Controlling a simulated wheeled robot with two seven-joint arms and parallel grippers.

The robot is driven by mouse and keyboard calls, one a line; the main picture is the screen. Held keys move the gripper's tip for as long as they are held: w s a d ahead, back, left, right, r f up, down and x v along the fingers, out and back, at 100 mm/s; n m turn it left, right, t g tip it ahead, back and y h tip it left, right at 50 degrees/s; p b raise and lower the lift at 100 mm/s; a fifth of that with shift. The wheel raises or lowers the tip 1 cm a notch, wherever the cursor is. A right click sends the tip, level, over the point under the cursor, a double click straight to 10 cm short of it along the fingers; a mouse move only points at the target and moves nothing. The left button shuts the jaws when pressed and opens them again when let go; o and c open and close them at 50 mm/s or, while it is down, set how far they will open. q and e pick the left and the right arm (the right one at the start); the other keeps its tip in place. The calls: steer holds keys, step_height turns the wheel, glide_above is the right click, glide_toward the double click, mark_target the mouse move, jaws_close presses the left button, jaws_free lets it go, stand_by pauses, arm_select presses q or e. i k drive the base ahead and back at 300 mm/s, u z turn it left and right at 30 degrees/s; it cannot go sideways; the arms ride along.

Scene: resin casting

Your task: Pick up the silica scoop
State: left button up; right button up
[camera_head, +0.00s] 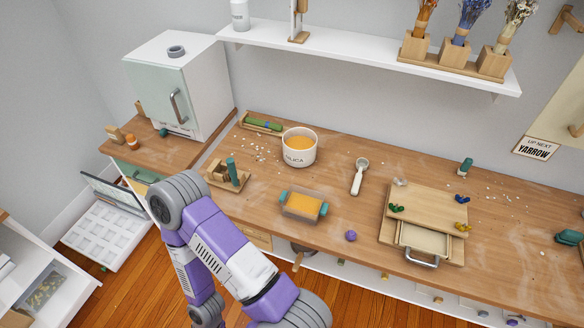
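The silica scoop (360,177) lies on the wooden worktop, right of the middle. It is whitish, with its round bowl at the back and its handle toward the front. To its left stands a white pot (300,152) labelled SILICA, holding orange-yellow material. The scoop is apart from the pot, and nothing covers it. One purple and grey arm of mine rises from the bottom edge, bends in front of the worktop's left part and runs back down. No gripper shows in the head view.
A mould with orange fill (303,206) and a purple ball (351,236) lie near the front. A wooden board (430,208) with a handled tray (425,241) lies to the right. A small wooden rack (227,174) stands left. The worktop around the scoop is clear.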

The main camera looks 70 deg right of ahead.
mark_target(363, 164)
steer(key=u, duration=0.4)
steer(key=k, duration=1.3)
steer(key=z, duration=0.8)
